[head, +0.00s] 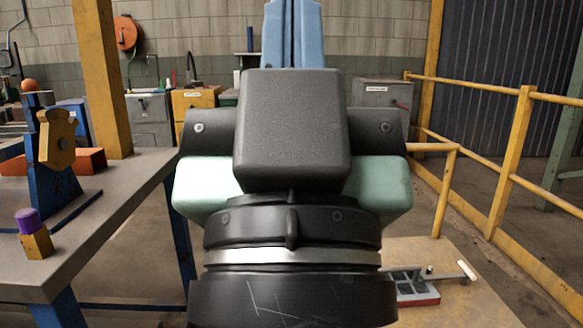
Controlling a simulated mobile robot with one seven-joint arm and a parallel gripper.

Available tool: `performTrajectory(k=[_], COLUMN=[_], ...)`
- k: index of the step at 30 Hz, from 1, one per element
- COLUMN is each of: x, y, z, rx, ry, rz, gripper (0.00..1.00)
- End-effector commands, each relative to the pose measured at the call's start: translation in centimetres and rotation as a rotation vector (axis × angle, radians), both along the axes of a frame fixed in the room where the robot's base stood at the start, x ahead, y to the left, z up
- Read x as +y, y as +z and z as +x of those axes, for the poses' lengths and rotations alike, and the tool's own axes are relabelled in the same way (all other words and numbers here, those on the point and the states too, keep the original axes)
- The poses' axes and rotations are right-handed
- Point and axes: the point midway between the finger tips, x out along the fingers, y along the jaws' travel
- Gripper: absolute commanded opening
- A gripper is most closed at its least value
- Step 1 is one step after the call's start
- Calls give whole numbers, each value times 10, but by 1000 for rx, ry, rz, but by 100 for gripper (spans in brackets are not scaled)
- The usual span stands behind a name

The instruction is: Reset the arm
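My arm fills the middle of the head view, with a black wrist housing, pale green side parts and a ringed black link below. My gripper (292,32) seems to be the pair of light blue parts rising above the housing, with a dark line between them. Their tips run out of the top of the frame. I cannot tell whether it is open or shut, and I see nothing held.
A grey workbench (105,215) at left bears a blue stand (48,160), an orange block (92,160) and a purple-topped yellow block (36,238). A yellow post (97,80) rises behind.

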Motion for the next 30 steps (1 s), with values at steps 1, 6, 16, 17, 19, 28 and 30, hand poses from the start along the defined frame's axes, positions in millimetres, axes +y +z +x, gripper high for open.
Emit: performTrajectory(k=[1, 6, 16, 17, 19, 28, 30], x=[0, 0, 1, 1, 1, 1, 1], y=[25, 70, 172, 182, 203, 295, 314], z=[0, 0, 1, 1, 1, 1, 1], rx=[0, 0, 1, 1, 1, 1, 1], ry=[2, 5, 8, 8, 9, 9, 9], rz=[1, 2, 3, 3, 3, 3, 3], gripper=[0, 0, 0, 0, 0, 0, 0])
